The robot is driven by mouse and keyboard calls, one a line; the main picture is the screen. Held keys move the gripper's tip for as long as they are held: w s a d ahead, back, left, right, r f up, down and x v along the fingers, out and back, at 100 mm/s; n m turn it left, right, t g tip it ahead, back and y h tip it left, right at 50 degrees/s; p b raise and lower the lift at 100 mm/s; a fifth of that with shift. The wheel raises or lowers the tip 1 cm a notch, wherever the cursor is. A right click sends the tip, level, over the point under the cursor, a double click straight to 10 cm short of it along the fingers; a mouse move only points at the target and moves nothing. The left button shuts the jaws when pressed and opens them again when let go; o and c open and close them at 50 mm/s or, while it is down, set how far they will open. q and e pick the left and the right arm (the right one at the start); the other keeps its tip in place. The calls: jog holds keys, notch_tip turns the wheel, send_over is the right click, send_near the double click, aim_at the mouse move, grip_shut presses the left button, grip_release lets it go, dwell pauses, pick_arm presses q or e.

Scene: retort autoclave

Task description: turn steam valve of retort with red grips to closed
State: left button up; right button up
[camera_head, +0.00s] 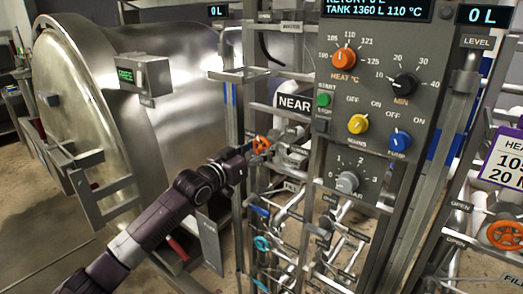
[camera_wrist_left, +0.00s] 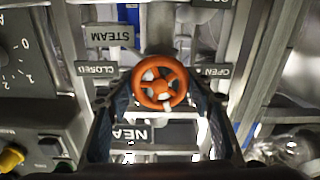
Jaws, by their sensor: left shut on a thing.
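The steam valve has a small orange handwheel (camera_head: 261,144) on the pipe rack beside the retort. In the left wrist view the orange wheel (camera_wrist_left: 160,83) sits between CLOSED (camera_wrist_left: 97,69) and OPEN (camera_wrist_left: 213,71) labels, with a STEAM sign (camera_wrist_left: 110,35) close by. My left gripper (camera_head: 252,152) is at this wheel, its dark fingers (camera_wrist_left: 160,95) on both sides of the rim, shut on it. The wheel's exact turn angle cannot be told. A red grip (camera_head: 177,249) shows low on the retort (camera_head: 170,85). My right gripper is not in view.
A control panel (camera_head: 385,110) with several knobs stands right of the wheel. A NEAR sign (camera_head: 293,103) is just above it. Pipes and small valves, including a blue wheel (camera_head: 262,243), crowd the space below. Another orange wheel (camera_head: 505,235) is at far right.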

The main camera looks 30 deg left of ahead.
pick_arm(q)
jog(key=m, duration=0.5)
jog(key=shift+m+p, duration=0.3)
jog(key=shift+m, duration=0.1)
jog(key=m, duration=0.5)
jog(key=shift+f+p, duration=0.1)
jog(key=shift+p, duration=0.2)
jog(key=m, duration=0.5)
jog(key=shift+m, duration=0.4)
jog(key=m, duration=0.5)
jog(key=shift+f+p, duration=0.1)
jog(key=shift+p, duration=0.25)
jog(key=shift+m, duration=0.3)
jog(key=o, duration=1.2)
jog(key=shift+c, duration=0.2)
